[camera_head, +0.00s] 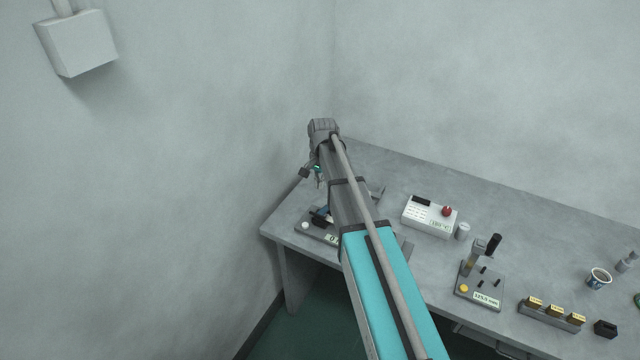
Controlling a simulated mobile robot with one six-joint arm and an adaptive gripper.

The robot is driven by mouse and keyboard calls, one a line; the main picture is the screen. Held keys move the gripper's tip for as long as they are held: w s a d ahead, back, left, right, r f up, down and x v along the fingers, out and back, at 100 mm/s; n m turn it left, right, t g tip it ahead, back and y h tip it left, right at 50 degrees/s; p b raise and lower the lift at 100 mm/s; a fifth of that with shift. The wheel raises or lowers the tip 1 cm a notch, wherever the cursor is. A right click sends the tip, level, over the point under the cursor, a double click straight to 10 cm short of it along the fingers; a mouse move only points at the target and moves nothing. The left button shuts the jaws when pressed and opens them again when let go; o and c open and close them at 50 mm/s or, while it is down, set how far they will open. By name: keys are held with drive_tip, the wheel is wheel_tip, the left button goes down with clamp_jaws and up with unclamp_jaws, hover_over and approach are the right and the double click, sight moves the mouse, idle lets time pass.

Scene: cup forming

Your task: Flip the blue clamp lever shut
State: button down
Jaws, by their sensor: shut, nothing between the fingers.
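The blue clamp lever (321,212) shows only as a small dark-blue piece on a grey fixture (306,234) at the left end of the bench. My arm covers the right part of this fixture, so the lever's full shape and its angle cannot be made out. My gripper (319,185) is shut and empty, pointing down near the lever and mostly hidden behind my arm. I cannot tell whether it touches the lever.
On the grey bench (385,160), a white box with a red button (430,216) stands right of my arm. Beyond it are a small white cylinder (462,231), a black-handled fixture (480,285), a block row (549,316) and a cup (598,278). A wall rises close on the left.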

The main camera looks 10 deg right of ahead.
sight(317, 214)
drive_tip(key=shift+s+a+f+b, duration=0.15)
drive_tip(key=shift+f+b, duration=1.55)
drive_tip(key=shift+f, duration=0.1)
drive_tip(key=shift+s+a+f+b, duration=0.1)
drive_tip(key=shift+s+f+b, duration=0.05)
drive_tip(key=shift+f+b, duration=1.6)
drive_tip(key=shift+s+a+f+b, duration=0.15)
drive_tip(key=shift+f+b, duration=1.5)
drive_tip(key=shift+f, duration=0.2)
drive_tip(key=shift+s+a+f+t+h+b, duration=0.2)
drive_tip(key=shift+s+f+t+h+b, duration=0.2)
drive_tip(key=shift+f+b, duration=0.1)
drive_tip(key=shift+s+a+f+t+h+b, duration=0.2)
drive_tip(key=shift+s+f+t+h+b, duration=0.1)
drive_tip(key=shift+f+t+b, duration=0.15)
drive_tip(key=shift+a+f+b, duration=0.15)
drive_tip(key=shift+f+b, duration=0.45)
drive_tip(key=shift+r, duration=0.25)
drive_tip(key=shift+r+p, duration=0.6)
drive_tip(key=shift+p, duration=0.25)
drive_tip(key=shift+r, duration=0.2)
